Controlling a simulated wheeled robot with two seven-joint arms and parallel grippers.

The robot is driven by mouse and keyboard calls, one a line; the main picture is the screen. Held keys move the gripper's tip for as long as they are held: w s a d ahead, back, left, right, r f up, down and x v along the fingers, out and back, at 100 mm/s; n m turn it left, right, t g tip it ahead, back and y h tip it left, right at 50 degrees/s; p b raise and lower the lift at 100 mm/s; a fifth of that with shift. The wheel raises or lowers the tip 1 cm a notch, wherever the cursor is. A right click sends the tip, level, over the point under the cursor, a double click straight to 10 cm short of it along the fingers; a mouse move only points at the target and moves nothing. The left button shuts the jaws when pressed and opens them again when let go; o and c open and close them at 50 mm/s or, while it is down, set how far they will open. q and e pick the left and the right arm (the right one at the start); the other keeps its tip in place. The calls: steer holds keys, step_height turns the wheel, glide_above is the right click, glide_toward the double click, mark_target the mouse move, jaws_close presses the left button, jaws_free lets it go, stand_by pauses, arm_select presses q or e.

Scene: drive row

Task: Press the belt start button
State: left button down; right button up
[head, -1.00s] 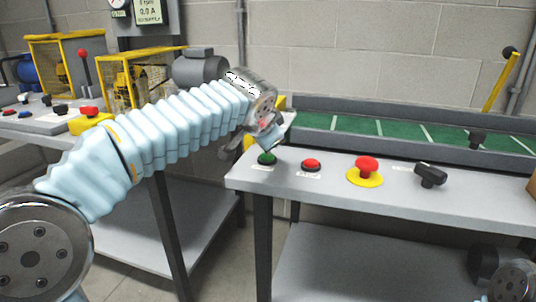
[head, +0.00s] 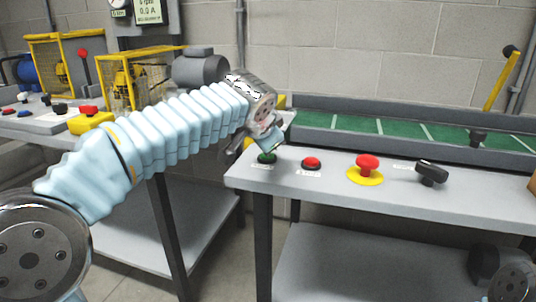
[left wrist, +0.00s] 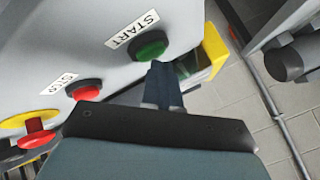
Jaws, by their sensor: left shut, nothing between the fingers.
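The green belt start button (head: 267,158) sits in a black ring at the left end of the grey bench top. In the left wrist view the green button (left wrist: 150,48) lies beside a label reading START (left wrist: 132,29). My left gripper (head: 272,146) is shut and empty, pointing down just above the button. In the left wrist view its fingertips (left wrist: 158,68) overlap the button's near edge; whether they touch it I cannot tell. My right gripper is not visible; only part of my right arm shows at the lower right.
A red stop button (head: 311,163), a red mushroom button (head: 367,165) on a yellow base and a black knob (head: 431,172) stand to the right. The green belt (head: 400,132) runs behind them. A yellow-handled lever (head: 500,80) rises at the right.

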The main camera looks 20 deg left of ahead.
arm_select(q)
steer(key=shift+f, duration=0.1)
stand_by(0.4)
steer(key=shift+r+p, duration=0.45)
steer(key=shift+r, duration=0.1)
step_height(320, 180, up, 6)
steer(key=p, duration=0.5)
stand_by(0.4)
